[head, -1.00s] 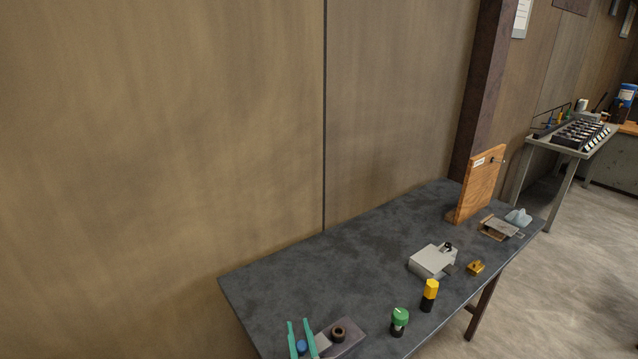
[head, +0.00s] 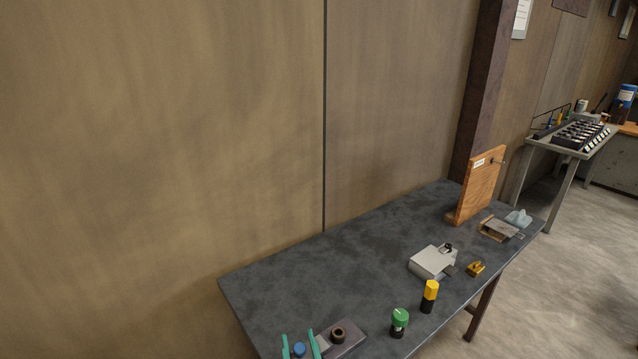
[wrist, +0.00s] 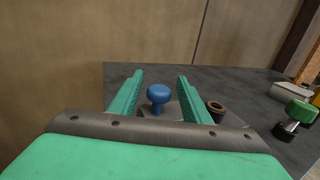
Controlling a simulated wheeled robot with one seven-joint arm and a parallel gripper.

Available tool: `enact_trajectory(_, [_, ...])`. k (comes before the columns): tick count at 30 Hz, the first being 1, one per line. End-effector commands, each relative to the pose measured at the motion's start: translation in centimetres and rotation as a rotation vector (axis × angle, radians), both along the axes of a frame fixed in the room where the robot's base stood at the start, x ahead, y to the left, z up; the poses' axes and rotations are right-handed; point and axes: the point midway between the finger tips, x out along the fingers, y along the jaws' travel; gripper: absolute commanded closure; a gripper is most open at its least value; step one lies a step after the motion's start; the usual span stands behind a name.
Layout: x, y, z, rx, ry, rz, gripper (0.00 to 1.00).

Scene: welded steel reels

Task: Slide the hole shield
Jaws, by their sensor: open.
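The hole shield appears to be a grey slide (head: 323,344) with a blue knob (head: 299,349), on a dark plate (head: 352,341) at the table's near end. A brown ring (head: 338,333) around a dark hole stands on the plate, right of the knob. My gripper (head: 299,339) has green fingers, one on each side of the knob. In the wrist view the knob (wrist: 158,93) appears between the open fingers (wrist: 160,78), with gaps on both sides. The ring (wrist: 215,109) is outside the right finger. The slide is mostly hidden by my gripper.
On the dark table (head: 300,280), a green-capped item (head: 399,321), a yellow-and-black item (head: 429,296), a grey box (head: 432,262) and a brass piece (head: 476,268) stand to the right. A wooden board (head: 478,187) stands farther back. The table's left back area is bare.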

Motion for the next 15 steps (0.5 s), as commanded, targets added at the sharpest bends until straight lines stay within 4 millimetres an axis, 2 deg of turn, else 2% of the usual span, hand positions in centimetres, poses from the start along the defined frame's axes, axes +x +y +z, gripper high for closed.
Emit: enact_trajectory(15, [-3.4, -0.7, 0.0, 0.001, 0.000, 0.002, 0.57])
